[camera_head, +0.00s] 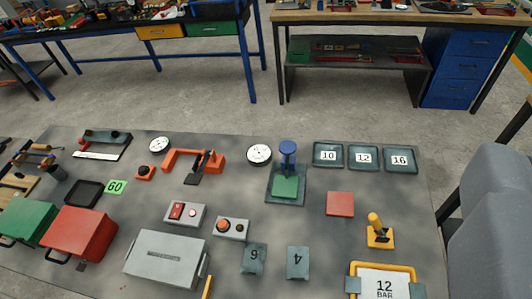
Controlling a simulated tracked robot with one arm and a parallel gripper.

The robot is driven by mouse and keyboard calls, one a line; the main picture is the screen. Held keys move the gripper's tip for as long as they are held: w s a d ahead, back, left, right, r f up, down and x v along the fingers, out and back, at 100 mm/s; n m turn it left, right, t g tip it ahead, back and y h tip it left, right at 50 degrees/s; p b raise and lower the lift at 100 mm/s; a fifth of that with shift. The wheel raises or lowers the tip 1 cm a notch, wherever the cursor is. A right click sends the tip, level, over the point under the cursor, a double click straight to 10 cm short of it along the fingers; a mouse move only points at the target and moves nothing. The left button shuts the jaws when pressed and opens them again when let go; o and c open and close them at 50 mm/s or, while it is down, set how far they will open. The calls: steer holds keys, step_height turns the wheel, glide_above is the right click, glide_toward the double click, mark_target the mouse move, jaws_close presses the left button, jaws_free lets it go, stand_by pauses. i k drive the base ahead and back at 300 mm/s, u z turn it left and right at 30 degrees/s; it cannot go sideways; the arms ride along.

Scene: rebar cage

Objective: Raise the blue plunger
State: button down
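The blue plunger (288,153) stands upright near the middle of the grey table, toward its far edge. It has a round blue top on a blue shaft. Its dark base plate (272,196) carries a green square pad (286,186) in front of the shaft. My gripper does not show in this view, and nothing is seen touching the plunger.
A white round dial (259,154) sits just left of the plunger, and a tray marked 10 (328,155) just right. An orange clamp (190,160) is farther left. A red square (340,204) and yellow lever (379,232) lie right.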

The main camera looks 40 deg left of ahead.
mark_target(287, 147)
steer(key=k, duration=1.15)
steer(key=u, duration=0.6)
steer(key=i, duration=1)
